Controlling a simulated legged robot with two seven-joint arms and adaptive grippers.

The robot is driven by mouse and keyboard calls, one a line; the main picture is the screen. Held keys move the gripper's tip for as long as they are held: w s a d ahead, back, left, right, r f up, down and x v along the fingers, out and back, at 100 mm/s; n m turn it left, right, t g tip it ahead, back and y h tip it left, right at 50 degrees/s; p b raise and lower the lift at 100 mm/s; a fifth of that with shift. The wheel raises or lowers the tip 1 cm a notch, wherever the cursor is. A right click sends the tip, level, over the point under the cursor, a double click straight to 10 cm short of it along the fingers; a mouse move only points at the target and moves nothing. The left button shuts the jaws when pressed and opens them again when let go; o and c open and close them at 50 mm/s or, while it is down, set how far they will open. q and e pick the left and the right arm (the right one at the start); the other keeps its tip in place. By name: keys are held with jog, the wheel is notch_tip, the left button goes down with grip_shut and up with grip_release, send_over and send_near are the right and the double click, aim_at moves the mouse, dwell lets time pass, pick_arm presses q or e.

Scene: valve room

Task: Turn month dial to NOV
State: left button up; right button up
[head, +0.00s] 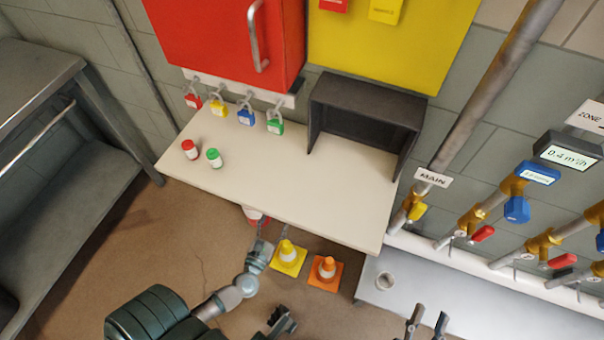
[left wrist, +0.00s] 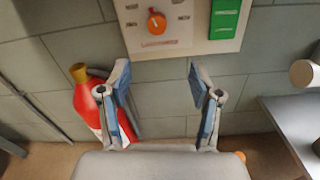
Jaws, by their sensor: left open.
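An orange dial (left wrist: 156,22) sits on a pale wall panel (left wrist: 205,42) at the top of the left wrist view. Its pointer setting and the small labels around it are too small to read. My left gripper (left wrist: 158,70) is open and empty, its two fingers apart below the panel and not touching the dial. I cannot make out the month dial in the head view. My right gripper (head: 427,324) is at the bottom edge of the head view, fingers apart, with nothing visible between them.
A green block (left wrist: 224,18) is right of the dial. A red extinguisher (left wrist: 88,105) stands behind the left finger. In the head view, a pale table (head: 300,185) bears bottles and a dark open box (head: 365,110); valves line the right wall.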

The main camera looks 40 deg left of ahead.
pick_arm(q)
jog(key=x, duration=1.6)
jog(key=shift+w+a, duration=0.3)
jog(key=shift+a, duration=0.15)
jog(key=c, duration=1.1)
